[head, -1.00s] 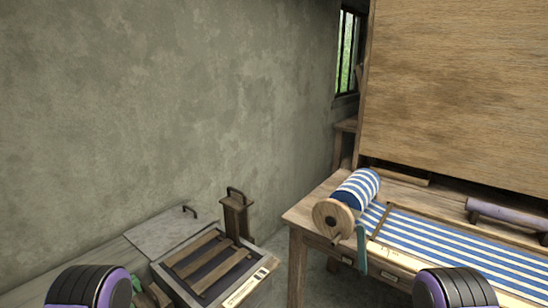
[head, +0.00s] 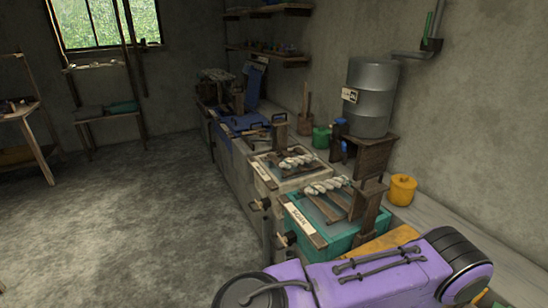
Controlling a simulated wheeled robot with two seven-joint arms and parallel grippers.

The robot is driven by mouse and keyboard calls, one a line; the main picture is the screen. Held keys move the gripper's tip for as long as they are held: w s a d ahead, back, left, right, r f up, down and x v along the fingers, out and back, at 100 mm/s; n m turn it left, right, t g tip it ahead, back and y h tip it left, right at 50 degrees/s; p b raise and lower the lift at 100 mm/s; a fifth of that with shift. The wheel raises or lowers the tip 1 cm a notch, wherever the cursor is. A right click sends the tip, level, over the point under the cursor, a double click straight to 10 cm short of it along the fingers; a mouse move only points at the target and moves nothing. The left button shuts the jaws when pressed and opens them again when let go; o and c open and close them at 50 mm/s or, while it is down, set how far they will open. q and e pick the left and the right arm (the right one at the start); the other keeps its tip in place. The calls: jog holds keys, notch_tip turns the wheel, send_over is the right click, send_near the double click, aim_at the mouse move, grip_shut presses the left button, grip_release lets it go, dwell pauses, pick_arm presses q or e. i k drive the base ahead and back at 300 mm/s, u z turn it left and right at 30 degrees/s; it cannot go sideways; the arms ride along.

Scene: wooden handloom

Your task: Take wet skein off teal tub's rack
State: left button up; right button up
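The teal tub (head: 349,241) stands in the row of tubs along the right wall, with a pale label (head: 304,225) on its near rim. A wooden rack (head: 324,208) lies over its top. A pale twisted skein (head: 327,187) rests across the rack's far end. A wooden post (head: 368,206) stands at the tub's right side. Neither gripper is in view. Only a purple arm part of mine shows at the bottom right, in front of the tub's near side.
A pale tub (head: 258,172) with a similar skein (head: 297,162) stands just beyond, then a blue tub (head: 221,138). A metal drum (head: 371,98) and a yellow pot (head: 402,190) are by the wall. The floor (head: 130,220) at left is clear.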

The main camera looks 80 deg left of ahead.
aim_at(313, 190)
jog(key=u, duration=3.35)
jog(key=i, duration=2.4)
jog(key=z, duration=3.35)
